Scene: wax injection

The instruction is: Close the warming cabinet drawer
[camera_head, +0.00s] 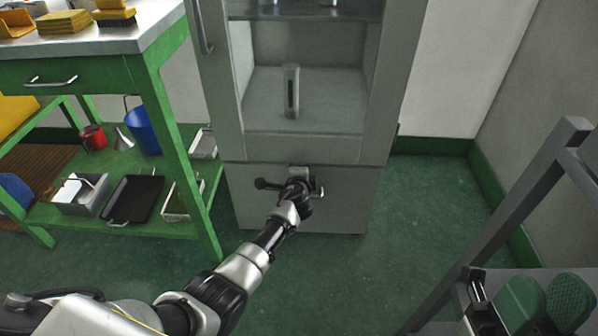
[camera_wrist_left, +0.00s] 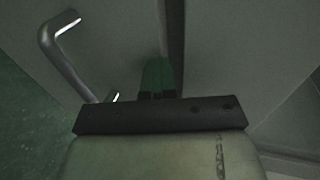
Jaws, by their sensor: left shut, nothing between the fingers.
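The drawer handle (camera_head: 320,191) is partly hidden by my left wrist. My left gripper (camera_head: 298,178) is at the upper drawer front. In the wrist view its fingertips (camera_wrist_left: 157,82) are together and empty, beside the bar handle (camera_wrist_left: 68,60) and near a dark seam (camera_wrist_left: 174,45).
A green workbench (camera_head: 150,75) with trays and buckets on its lower shelf stands left of the cabinet. A grey frame (camera_head: 500,195) with green rounded items (camera_head: 570,300) is at the right. The green floor (camera_head: 420,220) right of the drawer is clear.

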